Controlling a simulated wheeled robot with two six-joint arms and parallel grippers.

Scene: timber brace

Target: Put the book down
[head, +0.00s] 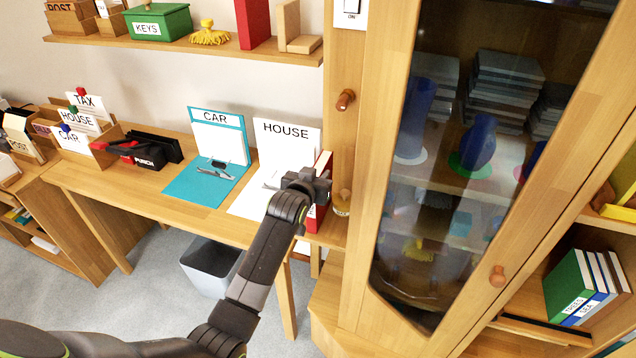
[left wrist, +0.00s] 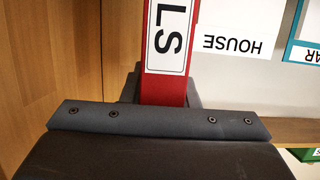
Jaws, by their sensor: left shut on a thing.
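My left gripper (head: 306,184) is at the right end of the desk, shut on a red book (head: 323,166). The book stands upright beside the cabinet's wooden side. In the left wrist view the red book (left wrist: 165,90) rises from between the jaws, with a white spine label (left wrist: 168,38) reading "LS"; the rest of the label is cut off. The gripper hides the middle of the book in the head view. I cannot tell whether the book's lower edge touches the desk. My right gripper is not in view.
The desk (head: 140,202) holds a HOUSE board (head: 287,140), a blue CAR folder (head: 217,130), and a black punch (head: 150,152). A small yellowish jar (head: 342,203) stands close to the book. A glass-doored cabinet (head: 350,150) rises at the right. A grey bin (head: 211,268) stands below.

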